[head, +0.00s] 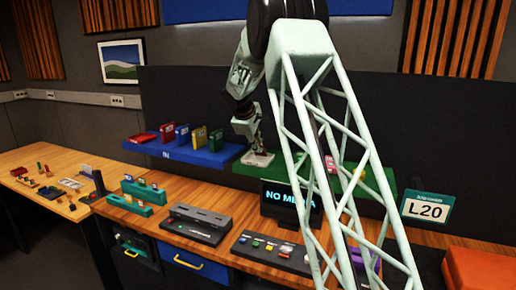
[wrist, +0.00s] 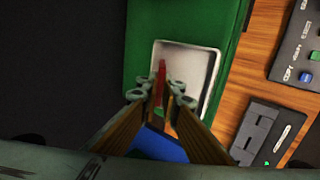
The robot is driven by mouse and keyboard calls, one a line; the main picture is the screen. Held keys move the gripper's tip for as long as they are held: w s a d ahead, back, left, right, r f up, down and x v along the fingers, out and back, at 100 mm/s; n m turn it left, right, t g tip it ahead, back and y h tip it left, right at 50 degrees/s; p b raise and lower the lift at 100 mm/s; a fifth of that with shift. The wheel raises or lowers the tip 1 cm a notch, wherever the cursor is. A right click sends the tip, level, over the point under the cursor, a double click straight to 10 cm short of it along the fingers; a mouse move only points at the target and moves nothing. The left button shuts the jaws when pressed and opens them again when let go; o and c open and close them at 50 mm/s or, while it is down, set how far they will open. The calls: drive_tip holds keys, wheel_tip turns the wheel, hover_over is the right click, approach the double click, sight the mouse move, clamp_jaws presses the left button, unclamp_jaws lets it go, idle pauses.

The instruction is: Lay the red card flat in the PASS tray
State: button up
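My gripper (wrist: 160,96) holds a thin red card (wrist: 160,72), seen nearly edge-on between the fingertips in the wrist view. The card stands on edge rather than flat. Below it is a pale, shallow rectangular tray (wrist: 200,66) on a green shelf; the card overlaps the tray's left part in that view. I cannot tell whether card and tray touch. In the head view my gripper (head: 254,146) is just above the pale tray (head: 257,160) at the green shelf's left end. The card cannot be made out there. No PASS label is readable.
A blue shelf (head: 205,158) to the left holds several coloured upright items and a red flat one (head: 142,137). A screen reading NO MEDIA (head: 291,202), a grey slotted device (head: 198,222) and a button panel (head: 272,251) stand on the wooden bench in front.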

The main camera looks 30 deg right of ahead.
drive_tip(key=o, duration=0.5)
drive_tip(key=shift+r, duration=0.1)
drive_tip(key=v, duration=1.1)
drive_tip(key=shift+s+a+r, duration=0.1)
drive_tip(key=shift+a+r, duration=0.1)
drive_tip(key=shift+r, duration=0.15)
idle(1.0)
